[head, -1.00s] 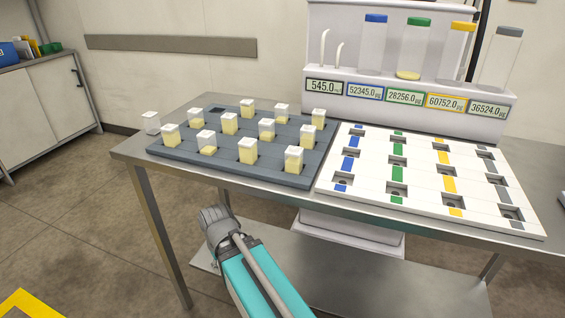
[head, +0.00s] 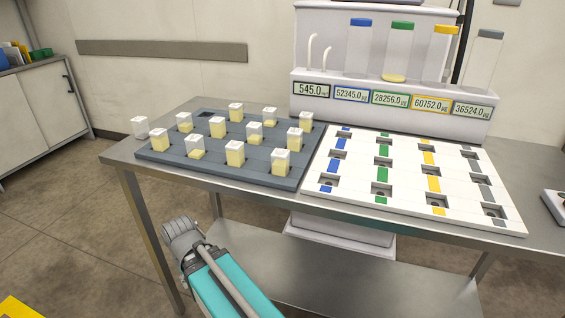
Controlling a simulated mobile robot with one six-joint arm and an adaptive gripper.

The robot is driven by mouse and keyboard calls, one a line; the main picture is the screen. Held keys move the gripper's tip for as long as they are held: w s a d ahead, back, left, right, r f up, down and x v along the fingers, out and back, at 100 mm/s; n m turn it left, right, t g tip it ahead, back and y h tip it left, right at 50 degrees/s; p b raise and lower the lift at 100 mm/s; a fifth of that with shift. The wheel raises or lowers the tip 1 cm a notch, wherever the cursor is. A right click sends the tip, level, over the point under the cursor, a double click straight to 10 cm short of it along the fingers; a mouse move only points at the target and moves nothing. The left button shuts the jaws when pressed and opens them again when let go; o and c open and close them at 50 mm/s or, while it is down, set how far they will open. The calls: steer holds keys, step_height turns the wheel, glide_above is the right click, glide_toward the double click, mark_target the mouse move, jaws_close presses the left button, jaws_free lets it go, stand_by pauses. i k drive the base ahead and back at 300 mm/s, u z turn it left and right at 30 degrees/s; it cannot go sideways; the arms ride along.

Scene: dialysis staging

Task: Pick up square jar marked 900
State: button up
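Several square jars with white lids and pale yellow contents stand in a dark grey tray (head: 215,168) on the steel table. Among them are a front right jar (head: 280,162) and a middle jar (head: 235,153). One clear, nearly empty jar (head: 140,128) stands on the bare table beside the tray's left edge. No marking 900 can be read on any jar from here. My arm reaches up from the bottom, in front of the table and below its top. The end of my arm shows, but I cannot make out gripper fingers. No jar is at it.
A white rack (head: 410,208) with blue, green, yellow and grey strips and empty sockets lies right of the tray. Behind it stands a white machine (head: 390,116) with numbered displays and capped cylinders. A grey cabinet (head: 40,108) is at the left.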

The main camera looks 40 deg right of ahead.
mark_target(280, 157)
steer(key=k, duration=2.7)
steer(key=z, duration=0.7)
steer(key=i, duration=1)
steer(key=z, duration=0.05)
